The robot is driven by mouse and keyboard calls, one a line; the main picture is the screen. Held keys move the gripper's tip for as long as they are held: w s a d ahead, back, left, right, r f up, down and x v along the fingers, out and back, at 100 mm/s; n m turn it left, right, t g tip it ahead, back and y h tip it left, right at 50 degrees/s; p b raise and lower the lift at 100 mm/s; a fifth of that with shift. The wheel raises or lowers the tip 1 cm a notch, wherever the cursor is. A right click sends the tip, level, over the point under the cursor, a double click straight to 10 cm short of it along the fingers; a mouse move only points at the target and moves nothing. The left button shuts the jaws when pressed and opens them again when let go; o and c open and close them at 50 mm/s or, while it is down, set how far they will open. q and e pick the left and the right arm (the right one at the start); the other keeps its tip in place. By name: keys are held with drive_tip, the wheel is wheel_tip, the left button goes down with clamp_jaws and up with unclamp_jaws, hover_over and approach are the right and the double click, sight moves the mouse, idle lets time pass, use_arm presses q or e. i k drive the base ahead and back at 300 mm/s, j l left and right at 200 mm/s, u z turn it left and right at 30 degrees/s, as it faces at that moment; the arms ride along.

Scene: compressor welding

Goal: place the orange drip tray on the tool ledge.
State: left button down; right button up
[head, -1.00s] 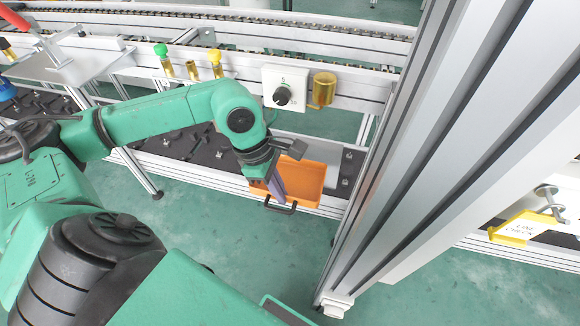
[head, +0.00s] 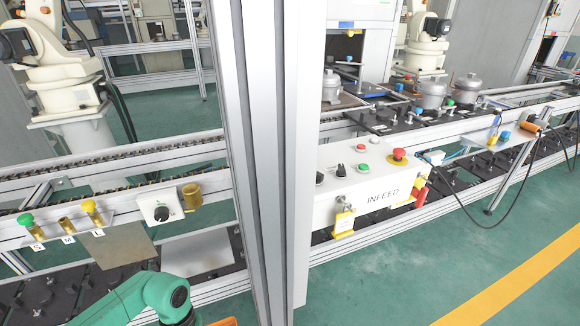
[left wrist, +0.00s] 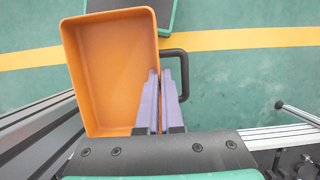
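The orange drip tray (left wrist: 110,70) fills the upper left middle of the left wrist view, its empty inside facing the camera. A black handle (left wrist: 184,75) is on its right side. My left gripper (left wrist: 160,100) has its purple fingers close together on the tray's right wall, one on each side, beside the handle. Floor shows beyond the tray. In the head view only an orange sliver (head: 222,322) shows at the bottom edge, next to my left arm. A ledge at the right (head: 498,137) carries small tools; I cannot tell whether it is the tool ledge. My right gripper is out of view.
A tall aluminium post (head: 265,150) stands between the left conveyor and the white INFEED panel (head: 375,185). A black cable (head: 500,215) hangs below the ledge. Green floor with a yellow stripe (head: 520,275) is clear at lower right.

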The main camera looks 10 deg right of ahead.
sight(515, 133)
drive_tip(key=k+z, duration=0.2)
drive_tip(key=z, duration=0.25)
drive_tip(key=k+l+z, duration=0.1)
drive_tip(key=k+z, duration=0.15)
drive_tip(key=z, duration=0.15)
drive_tip(key=k+l+z, duration=0.2)
drive_tip(key=z, duration=0.25)
drive_tip(key=i+l+z, duration=0.15)
drive_tip(key=i+z, duration=0.25)
drive_tip(key=i, duration=0.2)
drive_tip(key=i+z, duration=0.45)
drive_tip(key=i, duration=0.15)
drive_tip(key=i+j+z, duration=0.4)
drive_tip(key=i, duration=0.75)
drive_tip(key=i+u, duration=0.15)
drive_tip(key=i, duration=0.4)
drive_tip(key=i+l, duration=0.15)
drive_tip(key=i, duration=0.45)
drive_tip(key=i+l+u, duration=0.15)
drive_tip(key=i, duration=0.4)
drive_tip(key=i+l, duration=0.1)
drive_tip(key=i, duration=0.45)
drive_tip(key=j+u, duration=0.05)
